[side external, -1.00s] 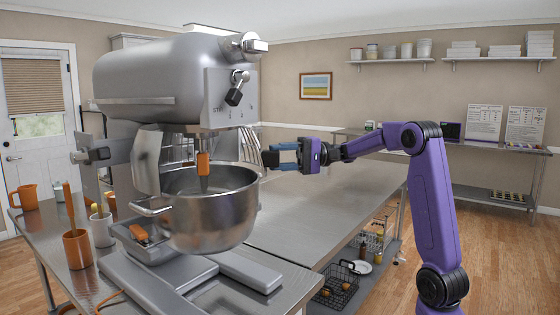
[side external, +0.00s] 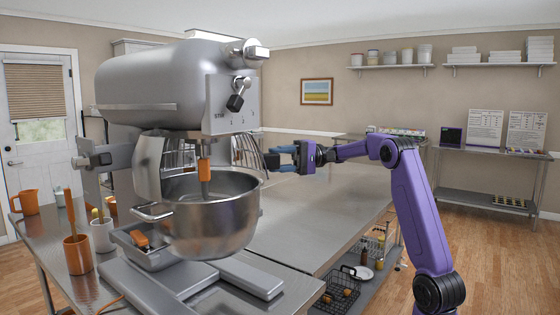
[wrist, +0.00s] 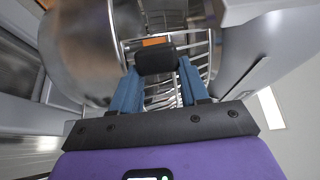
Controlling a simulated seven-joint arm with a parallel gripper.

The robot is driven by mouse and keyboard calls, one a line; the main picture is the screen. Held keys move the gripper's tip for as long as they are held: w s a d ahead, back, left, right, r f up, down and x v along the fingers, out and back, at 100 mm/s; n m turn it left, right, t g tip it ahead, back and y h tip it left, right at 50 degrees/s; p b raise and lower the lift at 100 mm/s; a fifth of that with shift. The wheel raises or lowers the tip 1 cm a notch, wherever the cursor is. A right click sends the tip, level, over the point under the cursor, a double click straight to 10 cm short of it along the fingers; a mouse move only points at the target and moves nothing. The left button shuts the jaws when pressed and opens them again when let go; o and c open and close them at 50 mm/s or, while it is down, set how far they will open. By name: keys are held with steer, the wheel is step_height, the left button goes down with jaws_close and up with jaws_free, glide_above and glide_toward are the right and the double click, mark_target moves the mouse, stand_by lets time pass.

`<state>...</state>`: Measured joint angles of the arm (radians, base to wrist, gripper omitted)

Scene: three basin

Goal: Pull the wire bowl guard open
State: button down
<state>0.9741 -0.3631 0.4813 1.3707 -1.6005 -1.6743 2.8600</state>
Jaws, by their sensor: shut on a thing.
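My gripper (side external: 279,159) is at the right of the mixer head, level with the space above the bowl. Its blue fingers are shut on a black handle (side external: 271,161), which also shows between the fingers in the wrist view (wrist: 155,61). The wire bowl guard (side external: 246,151) shows as thin curved bars under the mixer head, to the right of the orange agitator; its bars also show behind the handle in the wrist view (wrist: 160,96). The mixer head and agitator hide part of the guard. The steel bowl (side external: 212,215) sits below it.
The stand mixer (side external: 165,85) stands on a steel table (side external: 320,215). Orange and white mugs (side external: 77,254) and a small tray (side external: 150,255) are at the left. Wire baskets (side external: 342,290) sit on the lower shelf. The tabletop right of the bowl is clear.

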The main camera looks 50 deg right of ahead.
steer(key=shift+w+a, duration=0.2)
steer(key=shift+a, duration=0.35)
steer(key=c, duration=0.6)
jaws_free()
steer(key=shift+o, duration=0.2)
steer(key=shift+d, duration=0.1)
steer(key=v, duration=1.7)
steer(key=shift+d, duration=0.35)
steer(key=shift+r, duration=0.1)
